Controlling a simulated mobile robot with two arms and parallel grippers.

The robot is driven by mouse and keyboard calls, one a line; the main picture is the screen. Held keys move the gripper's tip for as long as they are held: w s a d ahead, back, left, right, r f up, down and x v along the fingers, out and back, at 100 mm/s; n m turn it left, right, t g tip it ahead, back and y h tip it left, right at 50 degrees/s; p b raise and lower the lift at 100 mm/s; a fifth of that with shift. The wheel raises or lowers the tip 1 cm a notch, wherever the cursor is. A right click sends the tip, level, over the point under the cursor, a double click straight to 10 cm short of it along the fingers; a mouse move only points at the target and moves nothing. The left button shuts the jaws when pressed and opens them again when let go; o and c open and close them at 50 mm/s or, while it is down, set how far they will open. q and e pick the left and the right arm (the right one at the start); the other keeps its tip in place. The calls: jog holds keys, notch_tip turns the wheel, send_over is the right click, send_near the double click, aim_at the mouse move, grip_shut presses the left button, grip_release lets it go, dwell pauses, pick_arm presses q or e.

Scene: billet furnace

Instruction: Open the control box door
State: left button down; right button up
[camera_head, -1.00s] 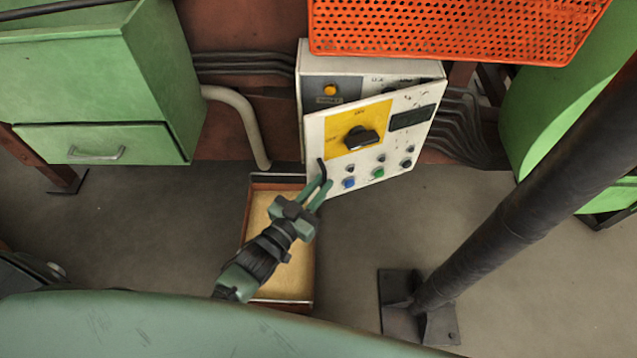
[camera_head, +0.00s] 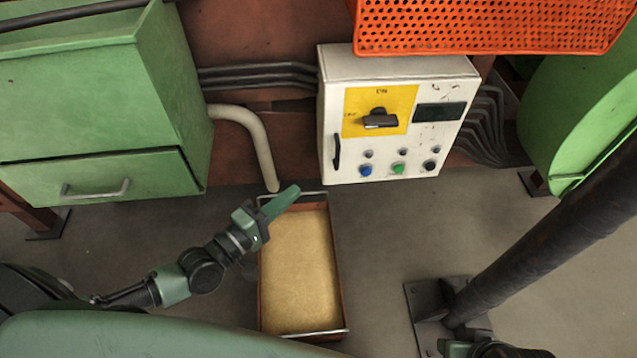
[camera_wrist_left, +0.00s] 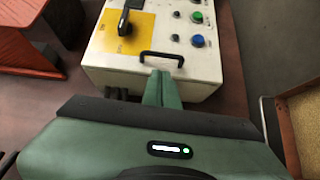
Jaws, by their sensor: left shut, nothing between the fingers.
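The control box (camera_head: 400,66) is white and stands against the back wall. Its door (camera_head: 430,145) lies flat against the box and looks closed. The door has a yellow panel with a black rotary switch (camera_head: 380,119), a dark display and several buttons. A black handle (camera_head: 337,152) is on its left edge; it also shows in the left wrist view (camera_wrist_left: 161,60). My left gripper (camera_head: 290,194) is shut and empty, below and left of the handle and apart from it. In the left wrist view its fingers (camera_wrist_left: 162,88) point towards the handle.
An open tray (camera_head: 341,270) with a tan bottom lies on the floor below the box. A green cabinet (camera_head: 100,100) stands left, a bent pipe (camera_head: 262,140) beside it. An orange perforated panel (camera_head: 490,28) overhangs the box. A dark post (camera_head: 545,205) stands right.

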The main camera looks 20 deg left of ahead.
pick_arm(q)
jog(key=b, duration=0.1)
send_near(336, 158)
jog(key=x, duration=0.5)
jog(key=shift+w, duration=0.1)
jog(key=shift+s+d+p, duration=0.15)
jog(key=shift+s+d, duration=0.5)
jog(key=shift+s, duration=0.15)
jog(key=shift+s+d+p, duration=0.15)
jog(key=shift+s+d, duration=0.5)
jog(key=shift+s, duration=0.2)
